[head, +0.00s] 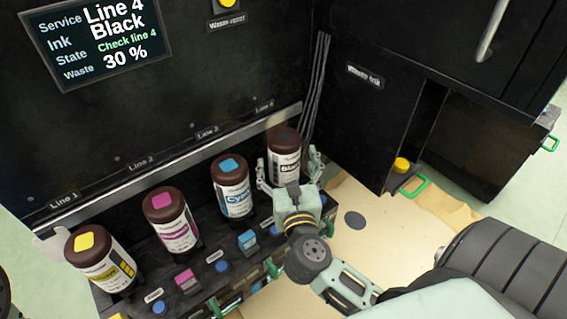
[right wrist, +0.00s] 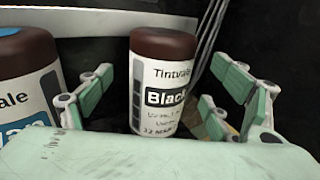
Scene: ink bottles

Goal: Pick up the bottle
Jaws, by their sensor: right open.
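The black ink bottle (head: 284,150) stands upright at the Line 4 place, at the right end of a row of bottles. It has a brown cap and a white label reading "Black", clear in the right wrist view (right wrist: 163,85). My right gripper (head: 288,172) is open, with its fingers on either side of this bottle. In the right wrist view the fingers (right wrist: 165,105) stand apart from the bottle, with gaps on both sides. The bottle's base is hidden behind my gripper. My left gripper does not show clearly in the head view.
Cyan (head: 235,195), magenta (head: 174,228) and yellow (head: 103,265) bottles stand to the left in the row. The cyan one is close beside my right gripper. Cables (head: 318,85) hang behind the black bottle. A dark cabinet panel (head: 365,120) stands to the right, with cardboard (head: 350,240) on the floor.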

